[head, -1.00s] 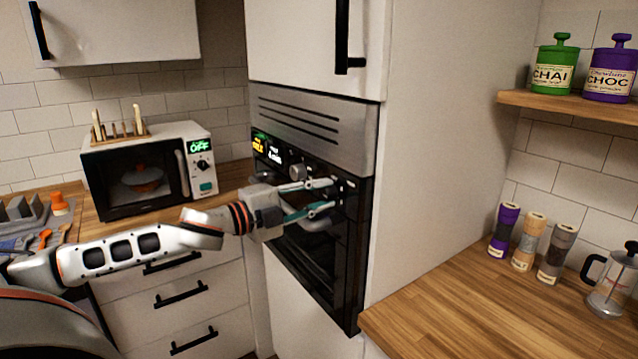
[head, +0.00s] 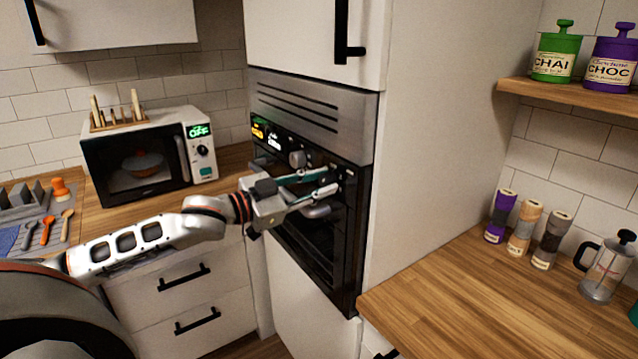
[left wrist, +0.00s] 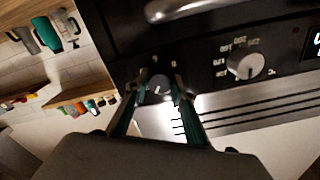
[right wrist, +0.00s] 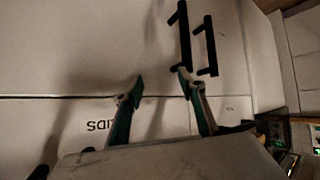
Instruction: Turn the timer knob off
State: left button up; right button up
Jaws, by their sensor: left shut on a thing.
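The oven's panel carries two knobs. The timer knob (left wrist: 158,86), the small one with a pale pointer line, sits between the fingertips of my left gripper (left wrist: 160,82) in the left wrist view. The left gripper (head: 331,181) is shut on it, at the right end of the oven panel in the head view. The fingers hide the knob in the head view. The other knob (head: 297,158), ringed by numbers (left wrist: 245,65) in the left wrist view, is untouched. My right gripper (right wrist: 160,82) is open and empty before a white cabinet front.
The oven door handle (head: 316,211) runs just below the left gripper. A microwave (head: 150,165) stands on the left counter. The right counter (head: 450,285) holds several jars and a French press (head: 606,270). Black handles (right wrist: 184,40) show on the cabinet by my right gripper.

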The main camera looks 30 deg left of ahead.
pick_arm(q)
jog(key=n, duration=0.3)
jog(key=shift+n, duration=0.4)
jog(key=shift+r+n, duration=0.1)
jog(key=shift+n, duration=1.7)
jog(key=o, duration=1.1)
jog(key=shift+w, duration=0.1)
jog(key=shift+s, duration=0.2)
